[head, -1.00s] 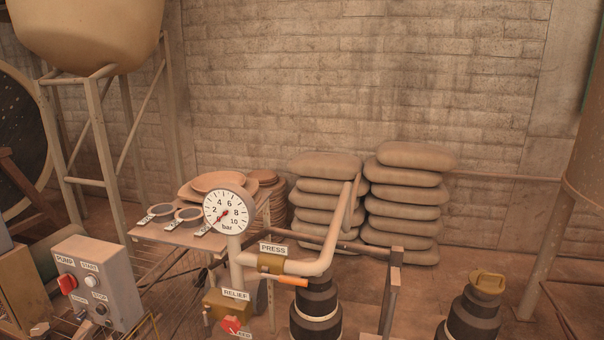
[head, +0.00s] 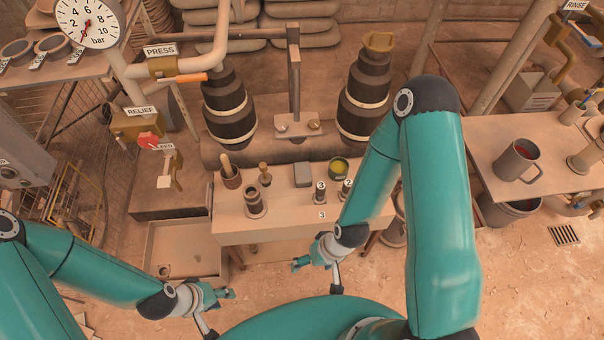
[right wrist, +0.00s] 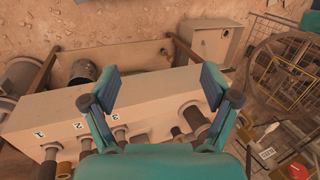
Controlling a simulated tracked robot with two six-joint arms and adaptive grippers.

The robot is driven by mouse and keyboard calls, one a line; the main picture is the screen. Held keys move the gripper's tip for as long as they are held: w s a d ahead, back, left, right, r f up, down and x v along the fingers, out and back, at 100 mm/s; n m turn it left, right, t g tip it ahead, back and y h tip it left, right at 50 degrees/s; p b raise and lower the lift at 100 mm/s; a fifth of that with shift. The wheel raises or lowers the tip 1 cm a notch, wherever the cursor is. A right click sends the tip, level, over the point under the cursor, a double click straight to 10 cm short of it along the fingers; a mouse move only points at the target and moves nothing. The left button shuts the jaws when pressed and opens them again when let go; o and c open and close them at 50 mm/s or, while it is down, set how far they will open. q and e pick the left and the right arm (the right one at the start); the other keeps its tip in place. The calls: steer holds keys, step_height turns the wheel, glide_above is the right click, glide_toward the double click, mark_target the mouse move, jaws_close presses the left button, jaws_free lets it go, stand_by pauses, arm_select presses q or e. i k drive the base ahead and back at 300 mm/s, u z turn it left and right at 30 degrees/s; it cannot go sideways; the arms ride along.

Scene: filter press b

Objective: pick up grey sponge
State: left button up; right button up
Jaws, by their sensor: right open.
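The grey sponge (head: 303,174) is a small grey block lying on the bench top (head: 285,222), between a wooden-handled tool and an olive-green tin. My right gripper (head: 298,263) is in front of the bench's front edge, apart from the sponge. In the right wrist view my right gripper (right wrist: 160,88) is open with nothing between its fingers. I cannot make out the sponge in that view. My left gripper (head: 231,294) is lower left of the bench, away from the sponge. Its fingers are too small to judge.
Two dark ribbed cylinders (head: 229,105) rise behind the bench. A tray (head: 187,245) is at left; a side table with a mug (head: 517,160) is right.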

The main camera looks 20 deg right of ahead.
mark_target(302, 170)
steer(key=k, duration=1.3)
steer(key=u, duration=0.4)
steer(key=i, duration=1.85)
steer(key=z, duration=0.45)
